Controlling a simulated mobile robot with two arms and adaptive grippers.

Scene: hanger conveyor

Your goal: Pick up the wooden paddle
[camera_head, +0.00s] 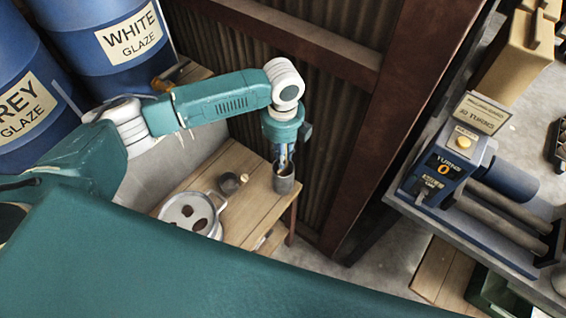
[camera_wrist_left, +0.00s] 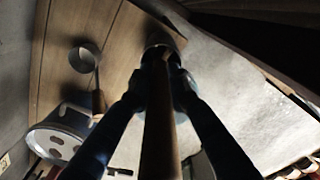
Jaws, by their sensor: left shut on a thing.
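My left gripper (camera_head: 284,160) points down over a dark cylindrical pot (camera_head: 284,184) at the right end of a small wooden table (camera_head: 232,232). In the left wrist view its fingers (camera_wrist_left: 165,78) are closed around the brown shaft of the wooden paddle (camera_wrist_left: 158,140), which runs lengthwise between them. The paddle's far end meets the dark pot's mouth; how deep it sits inside is hidden. In the head view the gripper and pot mostly hide the paddle. My right gripper is not in view.
A small metal ladle or cup (camera_head: 228,184) and a round lidded container with dark openings (camera_head: 188,212) share the table. Blue glaze barrels (camera_head: 105,35) stand at the left. A ribbed metal wall (camera_head: 330,110) is close behind. A machine bench (camera_head: 480,210) stands right.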

